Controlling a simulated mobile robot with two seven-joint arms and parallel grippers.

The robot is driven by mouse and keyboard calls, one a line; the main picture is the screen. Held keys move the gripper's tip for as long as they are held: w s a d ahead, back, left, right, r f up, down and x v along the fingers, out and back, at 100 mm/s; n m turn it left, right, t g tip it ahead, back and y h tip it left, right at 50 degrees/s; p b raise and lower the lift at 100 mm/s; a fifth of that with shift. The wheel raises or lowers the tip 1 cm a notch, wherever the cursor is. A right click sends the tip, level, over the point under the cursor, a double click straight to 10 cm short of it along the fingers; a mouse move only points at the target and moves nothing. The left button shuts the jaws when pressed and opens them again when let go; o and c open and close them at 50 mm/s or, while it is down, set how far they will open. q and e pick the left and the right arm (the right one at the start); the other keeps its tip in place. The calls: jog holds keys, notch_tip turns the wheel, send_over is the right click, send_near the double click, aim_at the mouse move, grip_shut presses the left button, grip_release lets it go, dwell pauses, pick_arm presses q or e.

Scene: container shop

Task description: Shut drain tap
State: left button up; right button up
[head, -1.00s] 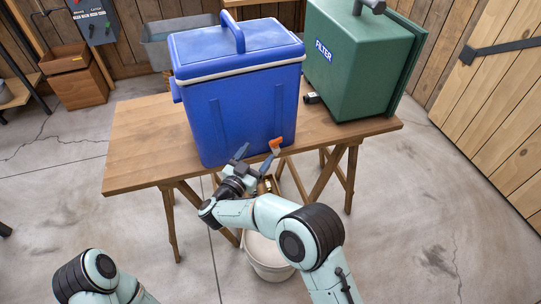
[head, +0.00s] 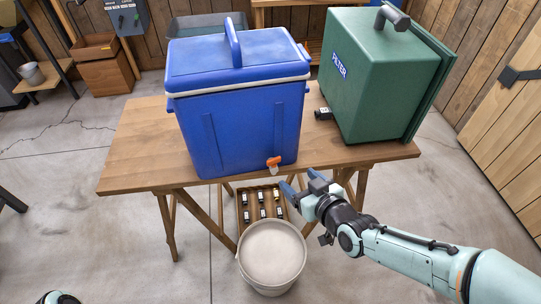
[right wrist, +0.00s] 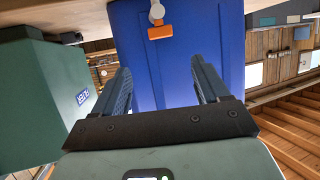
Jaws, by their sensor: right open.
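The blue cooler (head: 240,125) stands on the wooden table, with its lid on. The drain tap (head: 273,163) is low on its front at the right, with an orange handle and a pale spout. In the right wrist view, which is upside down, the orange handle (right wrist: 160,32) lies crosswise beside the pale tap body. My right gripper (head: 300,183) is open and empty, below and right of the tap, apart from it. In the right wrist view its fingers (right wrist: 160,66) point toward the cooler, with the tap beyond them. My left gripper is out of view.
A pale bucket (head: 272,284) stands on the floor below the tap. Behind it is a wooden crate (head: 240,212) with several small dark-and-white items. The green filter box (head: 375,80) stands on the table (head: 130,170) at the right, with a small black fitting beside it.

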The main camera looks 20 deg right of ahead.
aim_at(275, 160)
jog(key=x, duration=1.3)
jog(key=shift+w+a+b, duration=0.1)
jog(key=shift+b, duration=0.25)
jog(key=c, duration=1.1)
